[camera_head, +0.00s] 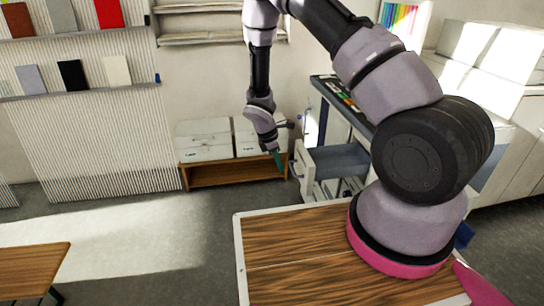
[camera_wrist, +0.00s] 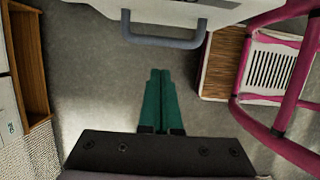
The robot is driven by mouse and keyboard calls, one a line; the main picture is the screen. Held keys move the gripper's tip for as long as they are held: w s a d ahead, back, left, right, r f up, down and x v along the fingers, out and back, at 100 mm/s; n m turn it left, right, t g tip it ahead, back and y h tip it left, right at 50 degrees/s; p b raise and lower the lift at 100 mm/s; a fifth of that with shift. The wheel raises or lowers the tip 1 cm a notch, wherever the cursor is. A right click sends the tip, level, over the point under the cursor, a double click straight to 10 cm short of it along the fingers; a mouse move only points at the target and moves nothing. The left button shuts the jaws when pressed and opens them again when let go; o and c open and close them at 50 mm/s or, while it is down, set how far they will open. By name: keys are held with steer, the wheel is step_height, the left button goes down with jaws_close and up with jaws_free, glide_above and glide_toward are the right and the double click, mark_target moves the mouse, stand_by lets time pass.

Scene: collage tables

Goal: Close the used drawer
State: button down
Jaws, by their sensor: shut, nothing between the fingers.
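A white drawer (camera_head: 304,174) with a grey interior (camera_head: 340,158) stands pulled out from under a dark-topped table. Its white front also shows along the top of the wrist view (camera_wrist: 190,10), with a grey-blue bar handle (camera_wrist: 165,42). My gripper (camera_head: 278,163) hangs just left of the drawer front in the head view. Its green fingers (camera_wrist: 160,72) are together and empty, pointing toward the handle, with bare floor visible between their tips and the handle in the picture. I cannot tell the exact distance. The drawer's rails and rear are partly hidden behind my arm.
White drawer boxes (camera_head: 204,153) stand on a low wooden bench (camera_head: 232,174) against the wall, left of my gripper. The dark-topped table (camera_head: 335,92) is behind the open drawer. A wooden table (camera_head: 30,268) is at lower left. The grey floor between is clear.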

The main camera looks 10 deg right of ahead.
mark_target(348, 163)
steer(key=shift+d+f, duration=0.15)
steer(key=shift+d, duration=1.05)
steer(key=d, duration=2.3)
steer(key=shift+d, duration=0.35)
